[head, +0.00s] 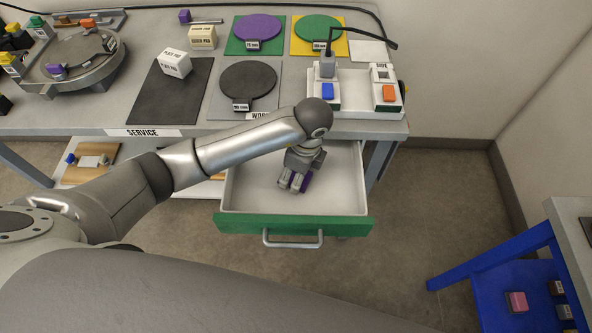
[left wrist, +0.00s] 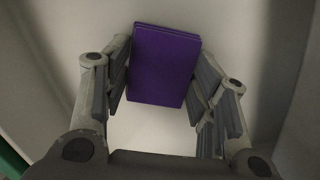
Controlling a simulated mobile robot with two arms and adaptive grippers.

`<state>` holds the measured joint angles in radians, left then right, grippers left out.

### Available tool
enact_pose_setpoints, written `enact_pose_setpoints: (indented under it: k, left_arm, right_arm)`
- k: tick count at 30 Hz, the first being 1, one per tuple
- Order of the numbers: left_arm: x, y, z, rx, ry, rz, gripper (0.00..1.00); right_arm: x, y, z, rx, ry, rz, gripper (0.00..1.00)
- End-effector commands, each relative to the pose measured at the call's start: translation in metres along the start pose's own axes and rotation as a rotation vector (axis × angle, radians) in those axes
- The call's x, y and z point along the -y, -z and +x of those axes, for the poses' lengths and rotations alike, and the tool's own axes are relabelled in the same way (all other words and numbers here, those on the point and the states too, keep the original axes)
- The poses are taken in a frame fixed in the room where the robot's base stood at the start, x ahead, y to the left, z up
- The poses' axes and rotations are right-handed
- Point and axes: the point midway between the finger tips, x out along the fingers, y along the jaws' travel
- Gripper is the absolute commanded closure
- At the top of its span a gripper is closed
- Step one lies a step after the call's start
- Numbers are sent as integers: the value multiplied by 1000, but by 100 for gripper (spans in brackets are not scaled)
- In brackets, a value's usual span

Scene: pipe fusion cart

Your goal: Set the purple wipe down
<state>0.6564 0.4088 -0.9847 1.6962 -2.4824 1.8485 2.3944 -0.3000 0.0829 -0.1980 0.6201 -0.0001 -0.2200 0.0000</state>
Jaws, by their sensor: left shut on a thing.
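The purple wipe (left wrist: 164,66) is a flat purple block between the two fingers of my left gripper (left wrist: 164,88) in the left wrist view. In the head view the left gripper (head: 293,182) reaches down inside the open drawer, and a purple edge of the wipe (head: 307,181) shows beside its fingers. The gripper is shut on the wipe. Whether the wipe touches the drawer floor I cannot tell. The drawer (head: 237,190) has a white inside and a green front with a grey handle. My right gripper is not in view.
The workbench (head: 155,88) stands above the drawer. A white tray with a blue and an orange block (head: 389,94) sits at its right end. A blue cart (head: 497,262) with a pink block (head: 517,301) stands at the right. The drawer floor around the gripper looks clear.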

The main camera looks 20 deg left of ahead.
Motion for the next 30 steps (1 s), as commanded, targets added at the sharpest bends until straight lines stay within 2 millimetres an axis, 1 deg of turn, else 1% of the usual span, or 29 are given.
enact_pose_setpoints:
  k: [6, 7, 11, 20, 23, 26, 29, 30]
  left_arm:
    - [0, 1, 4, 0, 0, 0, 60]
    - [0, 1, 3, 0, 0, 0, 43]
    - [0, 0, 3, 0, 0, 0, 27]
    - [0, 0, 2, 0, 0, 0, 26]
    - [0, 0, -2, 0, 1, -1, 26]
    - [1, 0, -12, -2, 4, 0, 26]
    - [2, 1, -31, -2, 6, 2, 26]
    - [2, 1, -41, -4, 6, 1, 26]
  right_arm:
    - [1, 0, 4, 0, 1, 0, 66]
    - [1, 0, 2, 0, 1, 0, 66]
    - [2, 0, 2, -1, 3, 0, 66]
    - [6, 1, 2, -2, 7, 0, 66]
    - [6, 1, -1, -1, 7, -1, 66]
    - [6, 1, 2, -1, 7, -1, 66]
    - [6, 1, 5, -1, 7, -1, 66]
    - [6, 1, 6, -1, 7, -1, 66]
